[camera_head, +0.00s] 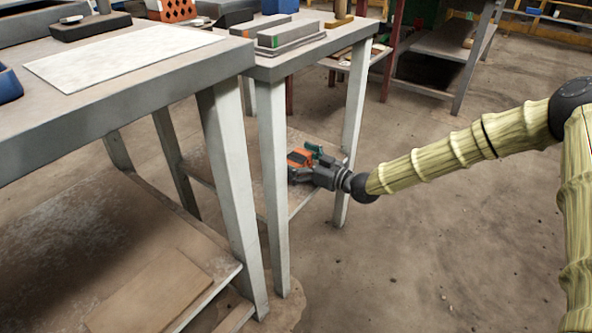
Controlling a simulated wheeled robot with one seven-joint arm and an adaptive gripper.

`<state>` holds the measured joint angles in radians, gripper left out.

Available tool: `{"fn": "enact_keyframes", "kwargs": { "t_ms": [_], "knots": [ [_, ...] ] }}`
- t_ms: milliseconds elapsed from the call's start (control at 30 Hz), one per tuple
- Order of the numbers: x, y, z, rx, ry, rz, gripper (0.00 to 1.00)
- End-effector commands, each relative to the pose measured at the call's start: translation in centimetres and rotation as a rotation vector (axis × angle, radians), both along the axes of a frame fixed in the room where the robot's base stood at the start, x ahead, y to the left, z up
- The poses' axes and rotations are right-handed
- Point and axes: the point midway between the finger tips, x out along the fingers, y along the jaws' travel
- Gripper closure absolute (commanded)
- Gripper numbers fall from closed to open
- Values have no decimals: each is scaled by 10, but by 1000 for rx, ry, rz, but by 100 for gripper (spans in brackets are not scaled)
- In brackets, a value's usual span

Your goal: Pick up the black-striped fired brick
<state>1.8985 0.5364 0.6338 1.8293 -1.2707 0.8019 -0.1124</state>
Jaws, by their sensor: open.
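An orange block with dark marks, apparently the black-striped fired brick (299,157), is at the lower shelf (270,206) of the far workbench. It is small in view and partly hidden by my gripper. My gripper (303,164) reaches in from the right, low between the bench legs, with its fingers at the brick. The jaws are open. I cannot tell whether the fingers touch the brick or stand around it. An orange hollow brick with holes (172,10) stands on the upper bench top.
Pale bench legs (272,190) and another leg (355,120) stand close around my gripper, with the bench top (290,66) above. The near workbench (230,62) fills the left. The floor (440,240) at right is clear.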

Motion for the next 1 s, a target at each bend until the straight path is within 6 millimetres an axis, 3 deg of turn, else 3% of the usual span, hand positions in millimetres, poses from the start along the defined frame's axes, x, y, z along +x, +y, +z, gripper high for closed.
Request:
{"fn": "enact_keyframes", "kwargs": {
  "t_ms": [200, 433, 767, 1000],
  "knots": [
    [0, 1, 1, 0, 0, 0, 2],
    [0, 0, 1, 0, 0, 0, 44],
    [0, 1, 4, 0, -1, 1, 44],
    [0, 1, 28, -1, -3, 2, 44]
  ]
}}
